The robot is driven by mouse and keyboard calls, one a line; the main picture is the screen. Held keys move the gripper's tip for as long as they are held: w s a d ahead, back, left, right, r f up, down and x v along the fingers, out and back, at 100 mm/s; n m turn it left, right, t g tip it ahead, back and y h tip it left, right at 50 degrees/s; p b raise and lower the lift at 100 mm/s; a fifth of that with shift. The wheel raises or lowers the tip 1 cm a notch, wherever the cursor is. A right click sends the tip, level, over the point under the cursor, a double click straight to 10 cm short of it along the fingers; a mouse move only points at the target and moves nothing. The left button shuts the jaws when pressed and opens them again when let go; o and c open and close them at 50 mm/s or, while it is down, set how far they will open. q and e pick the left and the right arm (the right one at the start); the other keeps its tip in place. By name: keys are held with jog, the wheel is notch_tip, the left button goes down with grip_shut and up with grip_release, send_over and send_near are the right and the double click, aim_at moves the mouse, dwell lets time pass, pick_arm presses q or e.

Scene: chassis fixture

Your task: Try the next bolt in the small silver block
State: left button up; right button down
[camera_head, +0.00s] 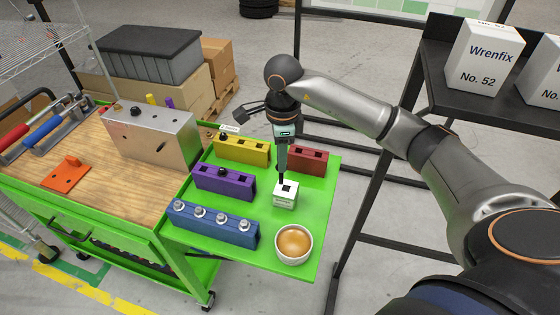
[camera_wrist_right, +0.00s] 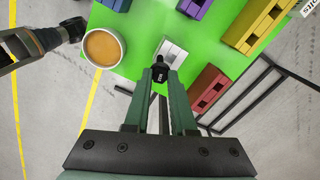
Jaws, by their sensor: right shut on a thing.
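The small silver block (camera_head: 284,199) stands on the green shelf, with a dark square opening in its top. My right gripper (camera_head: 282,172) points down just above it. The silver block (camera_wrist_right: 175,56) shows right behind the bolt there. The bolt's lower end is at or just over the block's top; I cannot tell if it is in the hole. My left gripper is not clearly shown in either view.
A blue block (camera_head: 212,227) holds several silver bolts. A purple block (camera_head: 225,184) and a yellow block (camera_head: 242,152) each show one dark bolt. A red block (camera_head: 307,160) has open holes. A bowl (camera_head: 308,255) with orange-brown contents stands at the shelf's near right corner.

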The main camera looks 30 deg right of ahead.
pick_arm(q)
jog(key=shift+d+f+b, duration=0.15)
jog(key=shift+f+b, duration=0.45)
jog(key=shift+d+f+b, duration=0.15)
jog(key=shift+f+b, duration=0.4)
jog(key=shift+b, duration=0.05)
pick_arm(e)
jog(key=shift+w+d+f+m, duration=0.25)
jog(key=shift+d+f+m, duration=0.25)
jog(key=shift+f, duration=0.25)
jog(key=shift+w+d+f+m, duration=0.35)
jog(key=shift+f+m, duration=0.2)
jog(key=shift+f, duration=0.2)
jog(key=shift+w+d+f+m, duration=0.2)
jog(key=shift+d+f+m, duration=0.3)
jog(key=shift+f, duration=0.25)
pick_arm(q)
jog(key=shift+f, duration=0.15)
pick_arm(e)
jog(key=shift+a+f, duration=0.1)
jog(key=shift+f, duration=0.05)
jog(key=shift+f+b, duration=2.25)
jog(key=shift+f, duration=0.6)
pick_arm(q)
notch_tip(320, 180, down, 4)
jog(key=shift+f, duration=0.1)
pick_arm(e)
jog(key=c, duration=0.7)
grip_release()
jog(key=shift+r, duration=0.1)
